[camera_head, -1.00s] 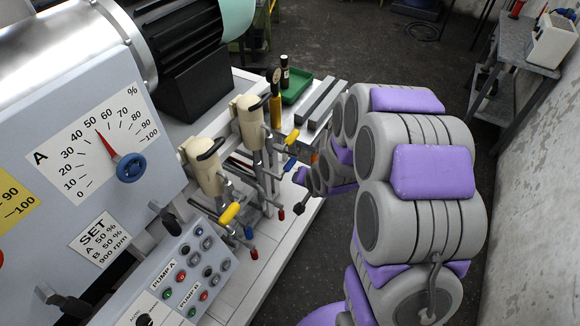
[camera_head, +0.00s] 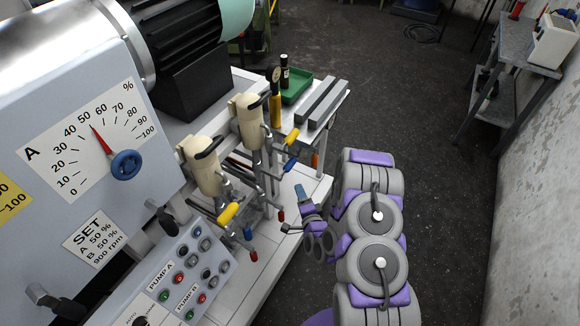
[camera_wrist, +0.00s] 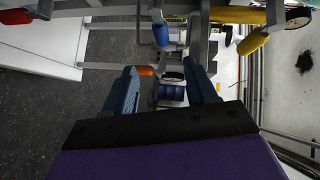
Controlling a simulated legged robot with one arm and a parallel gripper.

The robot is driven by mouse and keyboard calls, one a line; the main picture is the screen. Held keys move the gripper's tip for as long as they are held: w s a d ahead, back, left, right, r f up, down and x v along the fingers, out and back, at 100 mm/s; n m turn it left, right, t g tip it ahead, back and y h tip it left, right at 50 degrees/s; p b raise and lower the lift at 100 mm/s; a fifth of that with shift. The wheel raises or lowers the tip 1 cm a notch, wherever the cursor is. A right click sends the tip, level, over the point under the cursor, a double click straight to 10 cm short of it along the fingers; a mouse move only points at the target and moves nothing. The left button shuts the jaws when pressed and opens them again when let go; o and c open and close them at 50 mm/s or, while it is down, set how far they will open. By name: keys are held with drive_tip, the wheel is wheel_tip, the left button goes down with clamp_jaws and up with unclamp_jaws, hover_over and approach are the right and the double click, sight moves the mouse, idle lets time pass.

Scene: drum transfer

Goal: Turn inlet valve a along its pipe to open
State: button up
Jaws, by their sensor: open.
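Two cream pumps stand on the bench, a near one (camera_head: 202,165) and a far one (camera_head: 247,120). Their pipework carries coloured handles: yellow near (camera_head: 229,213) and far (camera_head: 292,137), blue near (camera_head: 248,233) and far (camera_head: 290,165), red near (camera_head: 254,256) and far (camera_head: 281,216). No label shows which is inlet valve a. My gripper (camera_head: 300,190) is right of the pipes, apart from the handles in the head view. In the wrist view its blue fingers (camera_wrist: 163,88) are spread and empty; a blue handle (camera_wrist: 160,35) and a yellow handle (camera_wrist: 253,42) lie beyond.
A control panel (camera_head: 182,270) and dial cabinet (camera_head: 90,130) fill the left. A green tray (camera_head: 296,90) with bottles and grey bars (camera_head: 322,102) lie on the far bench. Dark floor is free to the right; a grey side table (camera_head: 510,60) stands by the wall.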

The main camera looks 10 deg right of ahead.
sight(290, 166)
drive_tip(key=shift+s+f, duration=0.1)
drive_tip(key=shift+f, duration=0.05)
drive_tip(key=w+b, duration=0.1)
drive_tip(key=w, duration=0.4)
drive_tip(key=w+f+b, duration=0.1)
drive_tip(key=w, duration=0.5)
drive_tip(key=w+a+f+b, duration=0.1)
drive_tip(key=w, duration=0.5)
drive_tip(key=shift+f, duration=0.15)
clamp_jaws()
